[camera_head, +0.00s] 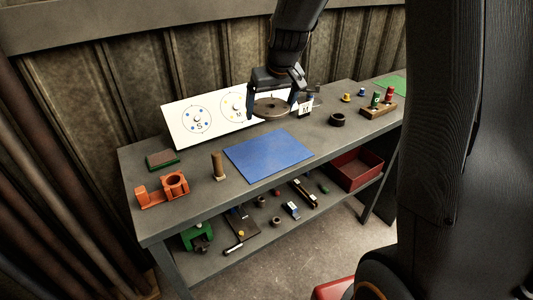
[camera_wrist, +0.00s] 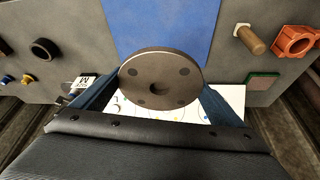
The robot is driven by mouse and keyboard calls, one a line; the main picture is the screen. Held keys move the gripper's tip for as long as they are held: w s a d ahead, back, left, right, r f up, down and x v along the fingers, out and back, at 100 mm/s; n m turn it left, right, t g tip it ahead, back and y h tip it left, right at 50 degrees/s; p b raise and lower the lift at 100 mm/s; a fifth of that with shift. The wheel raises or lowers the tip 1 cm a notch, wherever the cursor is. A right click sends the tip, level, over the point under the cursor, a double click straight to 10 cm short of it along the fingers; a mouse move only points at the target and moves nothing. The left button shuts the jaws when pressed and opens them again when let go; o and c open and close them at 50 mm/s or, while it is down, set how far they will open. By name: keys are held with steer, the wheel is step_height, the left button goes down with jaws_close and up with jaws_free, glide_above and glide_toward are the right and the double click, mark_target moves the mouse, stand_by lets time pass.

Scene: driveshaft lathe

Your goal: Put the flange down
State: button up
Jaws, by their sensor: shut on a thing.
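The flange is a grey-brown round disc (camera_head: 270,108) with a hole in the middle and several smaller holes around it. My gripper (camera_head: 271,105) is shut on it, with one finger at each side of its rim. In the wrist view the flange (camera_wrist: 161,78) sits between the two blue-grey fingers. It appears held above the bench, just behind the far edge of a blue mat (camera_head: 268,155). The mat is bare. The flange hides part of the white board behind it.
A white board (camera_head: 198,120) with printed circles leans at the back of the grey bench.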

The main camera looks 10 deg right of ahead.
steer(key=b, duration=0.4)
glide_above(267, 149)
steer(key=s, duration=0.2)
step_height(267, 149, down, 5)
step_height(267, 149, down, 4)
steer(key=shift+w+f+p, duration=0.15)
steer(key=shift+f+p, duration=0.05)
steer(key=shift+p, duration=0.2)
steer(key=shift+f, duration=2.75)
steer(key=shift+f, duration=0.15)
steer(key=o, duration=1.8)
steer(key=shift+c, duration=0.2)
